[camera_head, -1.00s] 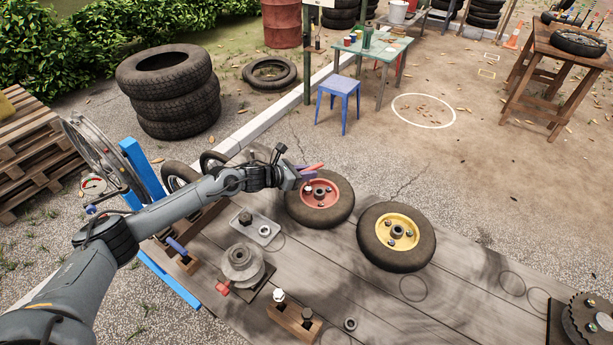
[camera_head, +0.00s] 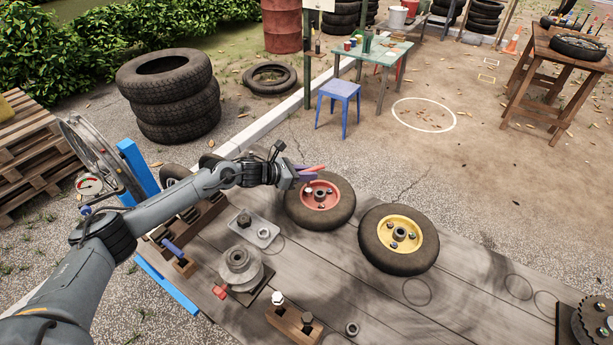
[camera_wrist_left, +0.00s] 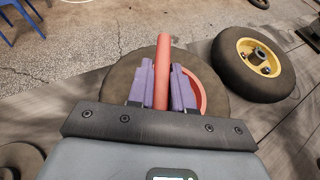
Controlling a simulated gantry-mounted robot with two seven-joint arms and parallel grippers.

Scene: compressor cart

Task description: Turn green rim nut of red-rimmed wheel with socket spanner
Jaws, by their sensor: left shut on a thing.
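The red-rimmed wheel (camera_head: 338,217) lies flat on the cart's plank top. My left gripper (camera_head: 305,176) is over the far left part of its rim. It is shut on the red handle of the socket spanner (camera_head: 316,168). In the left wrist view the red handle (camera_wrist_left: 162,75) stands between the purple finger pads (camera_wrist_left: 162,88), with the wheel's dark tyre (camera_wrist_left: 122,82) behind. A small pale piece shows on the rim just below the gripper; I cannot tell whether it is the socket or a nut. I cannot make out the green nut. My right gripper is out of view.
A yellow-rimmed wheel (camera_head: 421,252) lies close on the right. A toothed disc (camera_head: 594,322) is at the right corner. Planks right of the yellow wheel are mostly clear.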

